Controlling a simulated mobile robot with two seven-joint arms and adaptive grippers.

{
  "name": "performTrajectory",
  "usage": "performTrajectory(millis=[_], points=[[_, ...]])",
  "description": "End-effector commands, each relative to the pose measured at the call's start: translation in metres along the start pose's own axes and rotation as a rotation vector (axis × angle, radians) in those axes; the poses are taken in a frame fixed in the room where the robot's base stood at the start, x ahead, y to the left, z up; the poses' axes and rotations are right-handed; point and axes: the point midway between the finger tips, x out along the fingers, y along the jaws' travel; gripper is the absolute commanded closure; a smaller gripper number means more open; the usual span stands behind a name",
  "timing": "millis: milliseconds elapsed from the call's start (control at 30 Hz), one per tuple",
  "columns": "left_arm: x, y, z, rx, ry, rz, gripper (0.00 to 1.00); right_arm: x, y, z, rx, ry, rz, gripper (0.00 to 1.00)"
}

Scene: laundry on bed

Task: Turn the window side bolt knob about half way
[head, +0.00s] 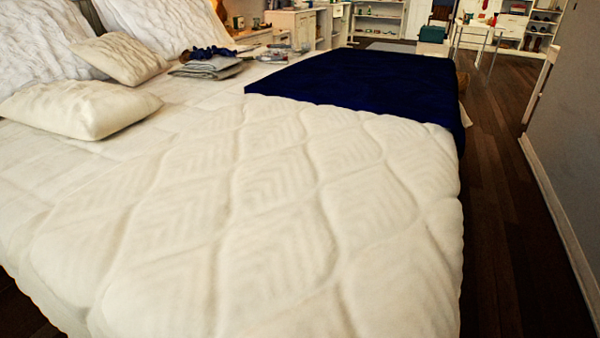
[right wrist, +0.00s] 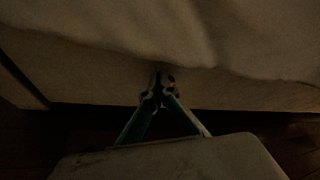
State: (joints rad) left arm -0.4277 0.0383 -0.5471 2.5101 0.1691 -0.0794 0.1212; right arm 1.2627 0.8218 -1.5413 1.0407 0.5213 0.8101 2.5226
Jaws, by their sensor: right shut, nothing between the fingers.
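No window and no bolt knob show in either view. My right gripper (right wrist: 160,80) is in the dark right wrist view, with its fingertips together and nothing between them. It points at the pale side of the bed, under the hanging edge of the cover; I cannot tell whether it touches. My left gripper is not in view.
A large bed with a white quilt (head: 270,220) fills most of the head view. A dark blue blanket (head: 360,85), pillows (head: 75,108) and folded grey cloth (head: 207,67) lie on it. Wooden floor (head: 500,200) runs clear between bed and grey wall (head: 575,120). Shelves stand behind.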

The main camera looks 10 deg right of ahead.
Motion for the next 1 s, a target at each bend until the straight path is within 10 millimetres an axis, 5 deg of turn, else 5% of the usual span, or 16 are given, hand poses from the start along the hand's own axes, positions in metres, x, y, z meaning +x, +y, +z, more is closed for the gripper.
performTrajectory(millis=[1000], points=[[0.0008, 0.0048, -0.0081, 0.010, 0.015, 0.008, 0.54, -0.0038, -0.0057, 0.0085, -0.001, -0.004, -0.006, 1.00]])
